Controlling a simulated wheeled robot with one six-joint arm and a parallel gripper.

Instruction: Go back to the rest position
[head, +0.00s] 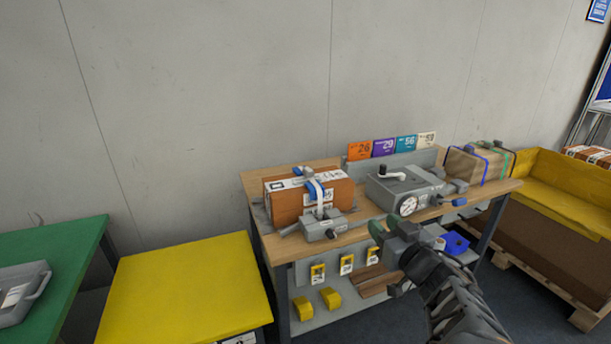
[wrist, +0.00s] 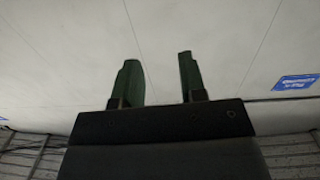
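My gripper (head: 377,232) is in front of the workbench (head: 357,235) in the head view, at the end of my dark arm coming from the lower right. In the wrist view, its two green fingers (wrist: 159,80) stand apart with nothing between them. The gripper touches nothing that I can see. No marker of a rest position shows in either view.
On the bench are an orange-brown box (head: 285,207) with a white strap, a grey device with a dial (head: 398,190) and a cardboard parcel (head: 480,164). A yellow table (head: 185,290) and a green table (head: 75,265) stand left. A yellow-topped crate (head: 565,185) stands right.

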